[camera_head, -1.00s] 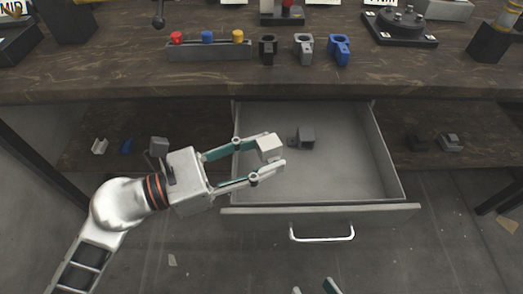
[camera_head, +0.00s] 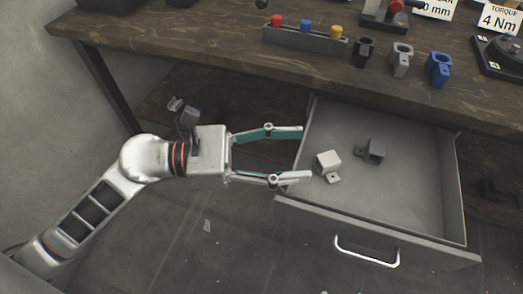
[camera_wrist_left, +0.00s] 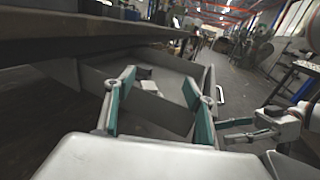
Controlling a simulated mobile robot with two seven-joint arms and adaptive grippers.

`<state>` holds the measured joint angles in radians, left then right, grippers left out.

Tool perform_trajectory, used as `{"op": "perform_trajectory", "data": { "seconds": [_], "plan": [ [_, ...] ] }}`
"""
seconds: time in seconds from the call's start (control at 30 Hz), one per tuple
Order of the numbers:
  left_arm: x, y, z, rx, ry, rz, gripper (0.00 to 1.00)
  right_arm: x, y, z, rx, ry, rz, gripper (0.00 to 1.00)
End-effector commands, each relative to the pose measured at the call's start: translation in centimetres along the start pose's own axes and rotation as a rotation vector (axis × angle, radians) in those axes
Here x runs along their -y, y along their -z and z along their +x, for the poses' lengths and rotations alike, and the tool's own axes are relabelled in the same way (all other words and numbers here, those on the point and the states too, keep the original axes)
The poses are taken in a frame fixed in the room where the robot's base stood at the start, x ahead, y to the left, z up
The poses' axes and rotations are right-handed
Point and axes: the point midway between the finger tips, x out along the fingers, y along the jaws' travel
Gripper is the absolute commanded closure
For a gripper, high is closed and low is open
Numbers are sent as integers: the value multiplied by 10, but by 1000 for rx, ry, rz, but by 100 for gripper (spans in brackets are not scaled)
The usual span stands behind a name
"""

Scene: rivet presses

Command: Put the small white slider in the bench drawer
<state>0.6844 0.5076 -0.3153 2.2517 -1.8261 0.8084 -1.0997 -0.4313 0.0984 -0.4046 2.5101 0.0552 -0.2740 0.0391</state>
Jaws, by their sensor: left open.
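The small white slider (camera_head: 327,161) lies inside the open bench drawer (camera_head: 400,213), near its left side. A dark grey slider (camera_head: 371,151) lies to its right in the same drawer. My left gripper (camera_head: 306,154) is open and empty, its fingers spread at the drawer's left edge, just left of the white slider and apart from it. In the left wrist view the white slider (camera_wrist_left: 148,86) shows beyond the open fingers (camera_wrist_left: 158,92). My right gripper (camera_wrist_left: 250,128) is partly in the left wrist view at the right; its jaws are not clear.
The bench top (camera_head: 200,40) overhangs the drawer's back. On it stand a rack (camera_head: 303,40) with red, blue and yellow knobs and several sliders, one of them blue (camera_head: 438,68). Small parts (camera_head: 188,112) lie on the lower shelf at left. The drawer's right half is clear.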

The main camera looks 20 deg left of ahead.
Motion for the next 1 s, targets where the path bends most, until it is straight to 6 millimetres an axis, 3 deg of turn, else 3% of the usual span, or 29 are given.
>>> {"op": "perform_trajectory", "data": {
  "seconds": [0.1,0.33,1.0],
  "plan": [
    [1,3,-23,-5,0,-2,46,1,-3,0,2,3,15,58],
    [0,2,-48,-2,-1,-1,46,6,-5,0,1,11,40,58],
    [0,-3,-52,8,-3,-9,46,6,-1,0,-8,6,51,58]
  ]
}}
